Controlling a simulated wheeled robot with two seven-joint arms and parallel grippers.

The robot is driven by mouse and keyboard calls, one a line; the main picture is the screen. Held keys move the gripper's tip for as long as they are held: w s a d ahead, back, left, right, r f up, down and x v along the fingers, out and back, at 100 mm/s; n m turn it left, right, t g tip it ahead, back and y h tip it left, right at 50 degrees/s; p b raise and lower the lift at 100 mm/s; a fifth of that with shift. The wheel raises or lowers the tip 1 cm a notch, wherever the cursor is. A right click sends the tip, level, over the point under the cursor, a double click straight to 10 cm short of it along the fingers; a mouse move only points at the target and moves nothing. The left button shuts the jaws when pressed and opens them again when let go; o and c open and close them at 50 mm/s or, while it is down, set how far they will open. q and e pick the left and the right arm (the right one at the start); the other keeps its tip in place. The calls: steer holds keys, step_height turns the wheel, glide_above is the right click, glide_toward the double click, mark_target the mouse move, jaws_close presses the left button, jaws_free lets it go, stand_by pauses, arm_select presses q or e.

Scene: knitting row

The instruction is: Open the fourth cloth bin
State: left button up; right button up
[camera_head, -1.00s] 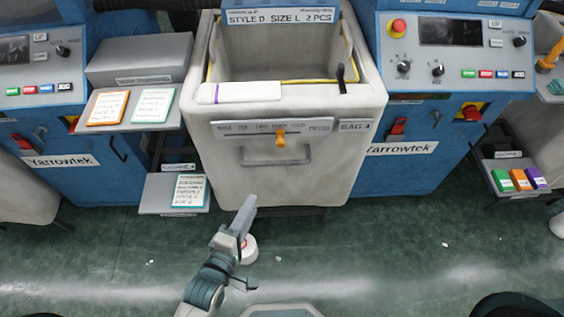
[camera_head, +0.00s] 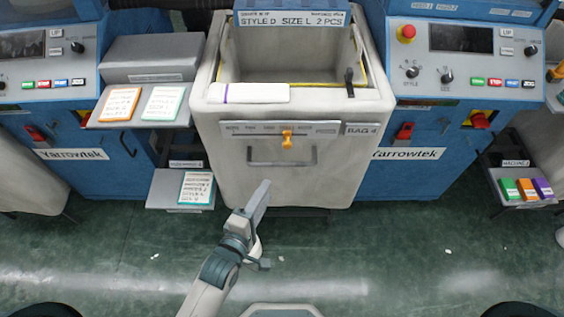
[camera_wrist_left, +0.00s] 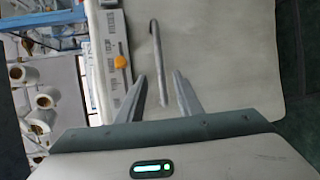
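The cloth bin labelled BAG 4 (camera_head: 228,170) is a pale grey box between two blue machines. A grey bar handle (camera_head: 281,163) crosses its front, with an orange slider (camera_head: 287,141) on a label strip above it. My left gripper (camera_head: 264,188) is in front of and below the handle, apart from the bin in the head view. In the left wrist view the gripper (camera_wrist_left: 159,88) is open, its two fingers spread with the handle (camera_wrist_left: 157,60) lying ahead and between them. Whether a finger touches the handle cannot be told. My right gripper is not in view.
A folded white cloth (camera_head: 248,93) lies on the bin's front rim. A blue machine (camera_head: 415,165) stands on the right, with red and yellow knobs. Shelves with cards (camera_head: 182,195) stand left of the bin. The green floor (camera_head: 400,260) in front is mostly clear.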

mark_target(282, 163)
arm_select(q)
steer(key=p+x, duration=0.2)
steer(key=x, duration=1.1)
jaws_close()
